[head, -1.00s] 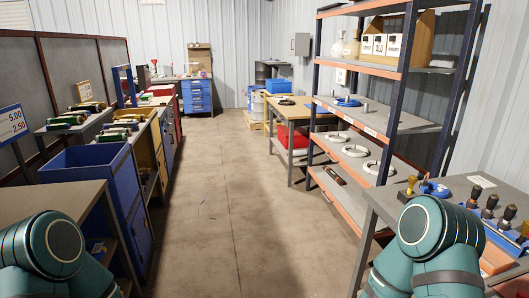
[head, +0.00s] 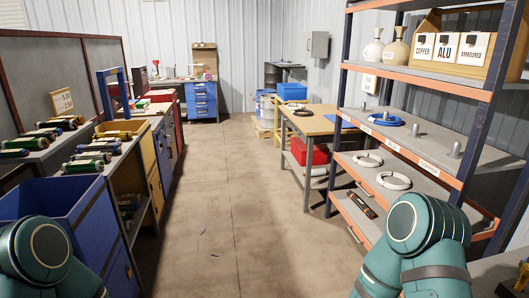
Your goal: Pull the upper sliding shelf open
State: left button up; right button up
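The shelving rack stands at the right with dark blue posts and orange shelf edges. Its peg shelf (head: 432,140) holds a blue cable coil (head: 386,119) and several grey pegs, with small labels along the front edge. A lower shelf carries white rings (head: 394,180). The lowest visible shelf edge (head: 345,206) bears a small handle (head: 355,236), with a brown object (head: 361,203) above it. No shelf visibly sticks out from the rack. I cannot tell for certain which shelf is the upper sliding one. Neither gripper is in view. My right arm hides the rack's lower near part.
The aisle floor (head: 215,205) is clear. A wooden-topped table (head: 318,122) with a red bin (head: 309,151) stands beyond the rack. A blue bin (head: 60,205) and benches with cable pieces line the left. Bottles and a labelled wooden box (head: 450,66) occupy the rack's top shelf.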

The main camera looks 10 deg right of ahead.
aim_at(366, 177)
jog(key=i+z, duration=0.25)
jog(key=i, duration=0.45)
jog(key=i+j+z, duration=0.2)
jog(key=i, duration=0.5)
jog(key=i+z, duration=0.75)
jog(key=i+j+z, duration=0.2)
jog(key=z, duration=0.15)
jog(key=i+j+z, duration=0.15)
jog(key=i+z, duration=0.25)
jog(key=i+j+z, duration=0.65)
jog(key=z, duration=0.15)
